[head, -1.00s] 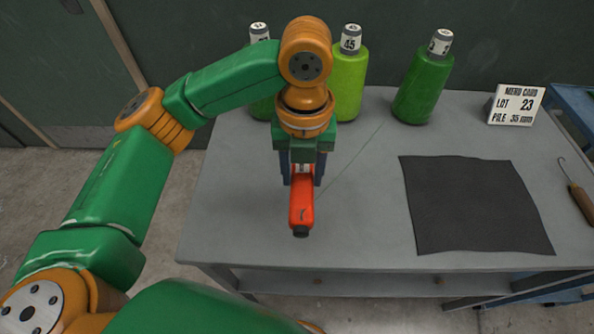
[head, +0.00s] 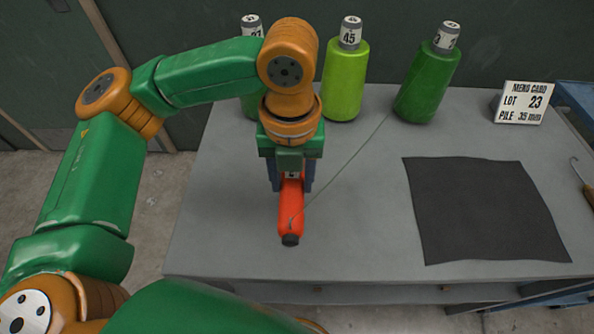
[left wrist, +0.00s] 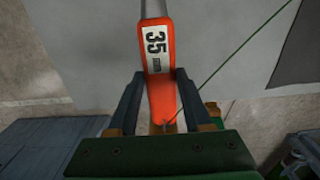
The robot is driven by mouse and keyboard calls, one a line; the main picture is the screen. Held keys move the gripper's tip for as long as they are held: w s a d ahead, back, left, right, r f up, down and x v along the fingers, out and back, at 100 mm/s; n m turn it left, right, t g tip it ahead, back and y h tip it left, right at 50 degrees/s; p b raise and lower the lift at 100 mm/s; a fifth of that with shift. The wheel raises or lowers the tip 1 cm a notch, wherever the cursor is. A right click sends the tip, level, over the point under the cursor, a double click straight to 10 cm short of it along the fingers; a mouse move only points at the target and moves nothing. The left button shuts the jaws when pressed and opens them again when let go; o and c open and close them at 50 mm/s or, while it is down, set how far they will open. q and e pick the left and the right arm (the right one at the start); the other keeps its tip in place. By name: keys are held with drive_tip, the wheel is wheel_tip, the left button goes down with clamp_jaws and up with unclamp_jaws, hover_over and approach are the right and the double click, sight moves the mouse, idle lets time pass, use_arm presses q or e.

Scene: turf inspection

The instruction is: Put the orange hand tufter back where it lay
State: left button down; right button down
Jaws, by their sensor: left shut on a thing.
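The orange hand tufter (head: 291,210) is between the fingers of my left gripper (head: 291,188), over the left part of the grey table (head: 230,210). Its dark end points toward the table's front edge. In the left wrist view, the tufter (left wrist: 160,88) shows a white label reading 35, and both fingers of my left gripper (left wrist: 162,100) close on its sides. A thin green thread (head: 340,172) runs from it up to the dark green cone (head: 425,85). I cannot tell whether it touches the table. My right gripper is not in view.
A lime cone (head: 345,85) marked 45 and another green cone, partly hidden by my arm, stand at the back. A black mat (head: 485,210) lies right of the tufter. A mend card (head: 523,103) and a hook with a wooden handle (head: 589,192) are farther right.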

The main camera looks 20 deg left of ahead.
sight(293, 176)
use_arm(q)
drive_tip(key=w+f, duration=0.1)
drive_tip(key=f, duration=0.1)
drive_tip(key=w+a+f, duration=0.1)
drive_tip(key=w+f, duration=0.1)
drive_tip(key=shift+w, duration=0.2)
drive_tip(key=shift+s+d+f, duration=0.1)
drive_tip(key=shift+s+f, duration=0.05)
drive_tip(key=shift+f, duration=1.15)
drive_tip(key=shift+f, duration=0.15)
drive_tip(key=shift+c, duration=1.7)
unclamp_jaws()
wheel_tip(293, 176, up, 12)
drive_tip(key=shift+r+p, duration=0.15)
drive_tip(key=shift+p, duration=0.25)
